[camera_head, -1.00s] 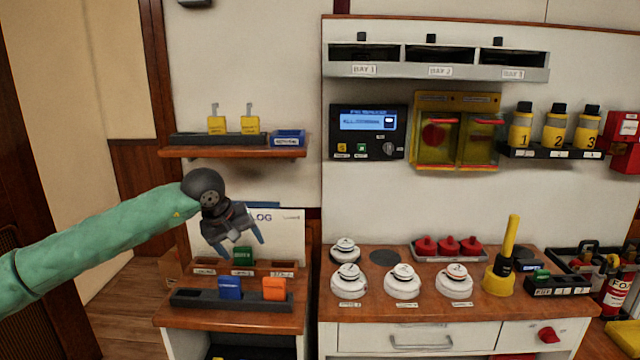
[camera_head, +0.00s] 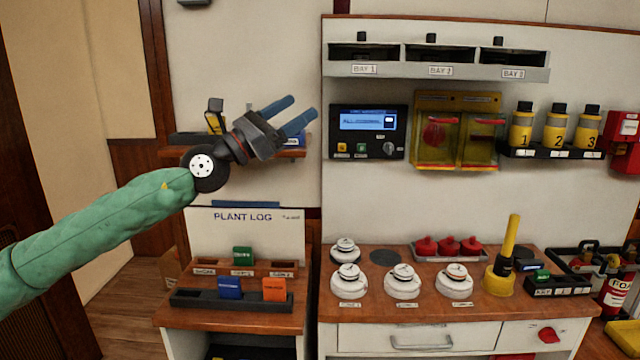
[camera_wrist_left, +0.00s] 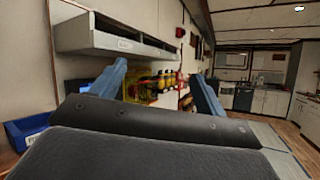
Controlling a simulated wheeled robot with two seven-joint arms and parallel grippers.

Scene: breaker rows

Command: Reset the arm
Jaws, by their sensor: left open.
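My left gripper (camera_head: 296,112) has a dark body and two blue fingers, spread apart with nothing between them. In the head view it is raised in front of the small wall shelf (camera_head: 175,152), pointing up and right toward the control panel (camera_head: 367,133). My green left arm comes in from the left. My right gripper is not in view.
Below are the plant log board (camera_head: 245,235) and a low cabinet with green, blue (camera_head: 229,288) and orange (camera_head: 274,289) blocks. To the right are white detectors (camera_head: 402,282) on a counter, a yellow plunger-like tool (camera_head: 511,250) and numbered bottles (camera_head: 556,128). Open air surrounds the gripper.

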